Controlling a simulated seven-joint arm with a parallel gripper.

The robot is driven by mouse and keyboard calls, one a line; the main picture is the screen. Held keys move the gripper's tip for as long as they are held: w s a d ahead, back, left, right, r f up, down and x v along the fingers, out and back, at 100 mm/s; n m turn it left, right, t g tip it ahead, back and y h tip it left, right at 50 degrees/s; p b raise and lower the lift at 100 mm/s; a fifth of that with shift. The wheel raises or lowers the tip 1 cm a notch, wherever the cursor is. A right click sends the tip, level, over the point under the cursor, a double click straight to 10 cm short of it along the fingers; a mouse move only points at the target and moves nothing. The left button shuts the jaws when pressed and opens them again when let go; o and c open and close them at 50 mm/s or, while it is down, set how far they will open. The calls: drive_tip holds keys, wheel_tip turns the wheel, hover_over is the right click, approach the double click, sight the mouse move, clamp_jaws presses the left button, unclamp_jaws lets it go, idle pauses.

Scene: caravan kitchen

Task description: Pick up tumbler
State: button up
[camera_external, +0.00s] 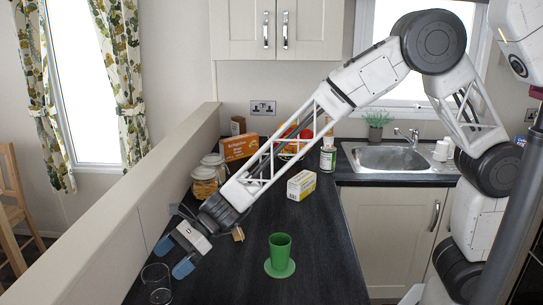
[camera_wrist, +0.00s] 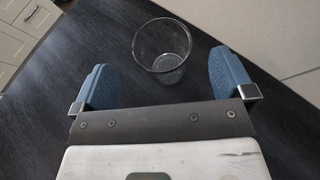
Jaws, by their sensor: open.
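A clear glass tumbler (camera_external: 156,283) stands at the lower left of the dark counter in the external view. It also shows in the wrist view (camera_wrist: 162,48), at the top centre, just beyond the fingertips and between their lines. My gripper (camera_external: 172,257) is open and empty, above and behind the glass in the external view. In the wrist view its two blue fingers (camera_wrist: 165,78) are spread wide, one on each side of the glass, and do not touch it. A green cup (camera_external: 280,249) stands on a green disc (camera_external: 280,269) to the right of my gripper.
A low cream partition (camera_external: 125,205) runs along the counter's left side. A sink (camera_external: 385,157) is at the back right. The counter around the green cup is clear.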

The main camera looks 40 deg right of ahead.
sight(155, 273)
idle(0.3)
drive_tip(key=shift+x, duration=2.65)
drive_tip(key=shift+w, duration=0.1)
drive_tip(key=shift+r, duration=0.1)
drive_tip(key=c, duration=1.4)
drive_tip(key=shift+c, duration=0.2)
drive_tip(key=shift+r, duration=0.15)
drive_tip(key=s+d+r, duration=0.4)
drive_tip(key=s+d, duration=0.6)
drive_tip(key=d, duration=0.2)
drive_tip(key=shift+d+r, duration=0.3)
drive_tip(key=shift+r, duration=0.05)
